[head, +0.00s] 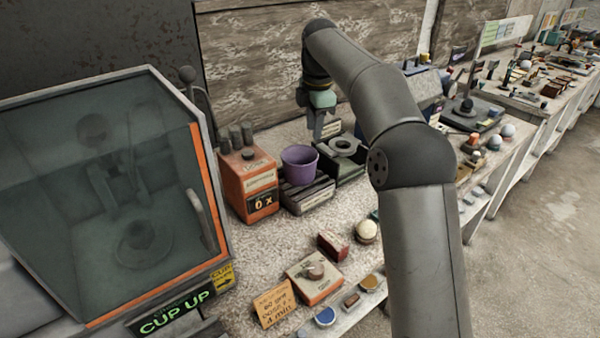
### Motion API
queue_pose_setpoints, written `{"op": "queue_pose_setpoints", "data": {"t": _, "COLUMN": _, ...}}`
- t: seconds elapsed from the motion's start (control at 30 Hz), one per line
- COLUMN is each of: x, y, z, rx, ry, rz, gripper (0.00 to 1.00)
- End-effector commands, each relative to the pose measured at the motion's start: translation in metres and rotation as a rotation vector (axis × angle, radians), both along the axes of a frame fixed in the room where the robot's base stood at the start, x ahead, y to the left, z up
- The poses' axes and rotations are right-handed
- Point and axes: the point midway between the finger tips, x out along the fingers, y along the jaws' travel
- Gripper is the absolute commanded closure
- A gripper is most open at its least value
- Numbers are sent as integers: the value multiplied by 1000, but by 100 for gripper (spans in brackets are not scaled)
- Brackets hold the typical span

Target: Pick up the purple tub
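The purple tub (299,164) is a small open-topped cup. It sits upright on a dark ribbed block with a pale label (307,194) on the bench. My gripper (322,134) hangs from the arm above and to the right of the tub, pointing down. It appears apart from the tub. The fingers are small and dark here, and I cannot tell how far apart they are. I see nothing clearly held between them.
An orange box with dark knobs (248,182) stands close left of the tub. A dark block with a round ring (345,150) stands close right. A large glass-fronted cabinet (95,190) fills the left. Small boxes, including a red one (332,245), lie in front.

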Motion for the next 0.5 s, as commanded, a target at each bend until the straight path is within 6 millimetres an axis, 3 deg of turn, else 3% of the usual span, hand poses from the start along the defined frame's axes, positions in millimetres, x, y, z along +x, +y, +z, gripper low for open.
{"op": "queue_pose_setpoints", "data": {"t": 0.17, "x": 8, "y": 4, "z": -18, "rx": 0, "ry": -1, "rz": 51, "gripper": 72}}
{"op": "queue_pose_setpoints", "data": {"t": 0.5, "x": 14, "y": 7, "z": -89, "rx": -1, "ry": 0, "rz": 47, "gripper": 72}}
